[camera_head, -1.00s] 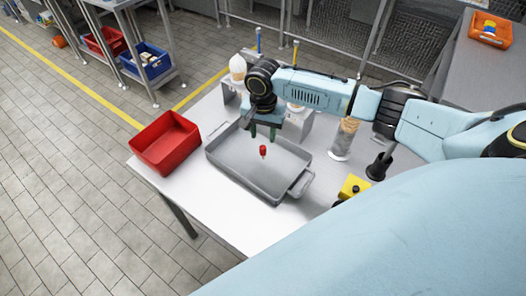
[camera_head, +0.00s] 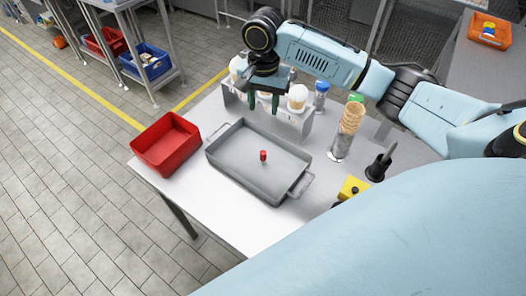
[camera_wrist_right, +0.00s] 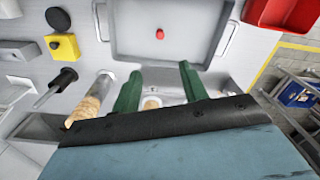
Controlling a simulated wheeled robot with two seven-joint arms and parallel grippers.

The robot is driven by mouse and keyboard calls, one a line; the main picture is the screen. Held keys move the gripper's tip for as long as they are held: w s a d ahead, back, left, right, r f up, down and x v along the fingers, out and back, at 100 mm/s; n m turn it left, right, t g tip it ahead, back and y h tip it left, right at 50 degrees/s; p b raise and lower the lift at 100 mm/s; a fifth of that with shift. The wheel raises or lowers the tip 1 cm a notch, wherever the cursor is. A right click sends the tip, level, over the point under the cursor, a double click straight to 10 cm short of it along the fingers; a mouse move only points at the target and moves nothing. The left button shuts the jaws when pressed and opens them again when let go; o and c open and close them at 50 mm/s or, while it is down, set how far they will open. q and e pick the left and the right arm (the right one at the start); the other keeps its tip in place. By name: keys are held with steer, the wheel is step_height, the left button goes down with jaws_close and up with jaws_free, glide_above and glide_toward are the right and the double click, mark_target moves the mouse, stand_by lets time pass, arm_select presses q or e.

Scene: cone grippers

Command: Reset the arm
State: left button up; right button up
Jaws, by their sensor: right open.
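My right gripper (camera_head: 264,103) is open and empty, pointing down over the rear edge of the grey metal tray (camera_head: 245,158). Its two green fingers stand apart in the right wrist view (camera_wrist_right: 158,88). A small red piece (camera_head: 263,155) lies on the tray floor, clear of the fingers; it also shows in the right wrist view (camera_wrist_right: 160,34). Behind the gripper is a metal rack (camera_head: 310,120) with a white-topped cone (camera_head: 297,97) in it; the gripper partly hides the rack. My left gripper is not in view.
A red bin (camera_head: 166,143) sits left of the tray. To the right stand a stack of cones (camera_head: 351,117) in a clear holder, a dark pot with a handle (camera_head: 378,166) and a yellow button box (camera_head: 353,188).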

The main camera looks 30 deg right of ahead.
steer(key=shift+r, duration=0.7)
step_height(320, 180, down, 14)
steer(key=shift+r+b, duration=0.1)
steer(key=shift+b, duration=0.35)
steer(key=shift+r+p, duration=2.1)
steer(key=shift+p, duration=0.3)
steer(key=shift+f, duration=0.1)
